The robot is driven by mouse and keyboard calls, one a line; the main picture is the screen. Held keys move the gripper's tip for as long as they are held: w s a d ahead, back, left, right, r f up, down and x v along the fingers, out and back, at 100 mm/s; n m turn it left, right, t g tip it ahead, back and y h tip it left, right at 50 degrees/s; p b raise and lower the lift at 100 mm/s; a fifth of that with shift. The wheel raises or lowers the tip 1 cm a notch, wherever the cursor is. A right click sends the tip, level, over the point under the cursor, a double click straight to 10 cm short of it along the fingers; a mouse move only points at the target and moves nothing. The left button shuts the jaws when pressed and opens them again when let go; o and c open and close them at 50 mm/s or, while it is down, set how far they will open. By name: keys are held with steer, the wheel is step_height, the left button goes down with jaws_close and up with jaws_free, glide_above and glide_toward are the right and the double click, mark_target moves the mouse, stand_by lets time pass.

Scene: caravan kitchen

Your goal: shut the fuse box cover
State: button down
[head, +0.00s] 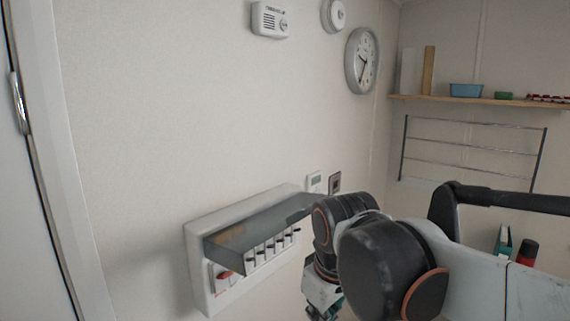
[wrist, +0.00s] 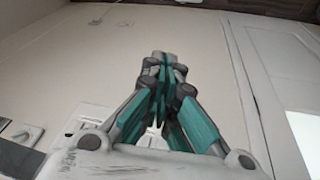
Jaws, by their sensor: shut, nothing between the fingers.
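The white fuse box (head: 198,268) is fixed to the wall at the lower middle of the head view. Its grey tinted cover (head: 262,226) is raised and sticks out from the top of the box. Below the cover, a red switch (head: 224,274) and a row of breakers show. My gripper (head: 322,308) is to the right of the box, lower than the cover's right end, and partly cut off by the frame. In the wrist view my gripper (wrist: 164,62) has its fingers together with nothing between them. I cannot tell whether it touches anything.
Small wall panels (head: 315,182) sit above the box's right end. A wall clock (head: 362,60) and a white detector (head: 270,19) are higher up. A shelf (head: 480,101) and a wire rack (head: 472,148) are on the right. The wall left of the box is bare.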

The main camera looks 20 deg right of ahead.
steer(key=w+d+r+n+g+p, duration=0.1)
steer(key=w+r+p, duration=0.1)
steer(key=r+p, duration=0.35)
steer(key=w+d+r+n+g+p, duration=0.1)
steer(key=w+r+p, duration=0.2)
steer(key=r, duration=0.5)
steer(key=y+p, duration=0.2)
steer(key=p, duration=0.4)
glide_toward(279, 220)
steer(key=d+f+p, duration=0.2)
steer(key=shift+f+t+p, duration=0.3)
steer(key=shift+f+t, duration=0.05)
steer(key=shift+t, duration=0.05)
steer(key=shift+f, duration=0.5)
steer(key=shift+d+f, duration=0.1)
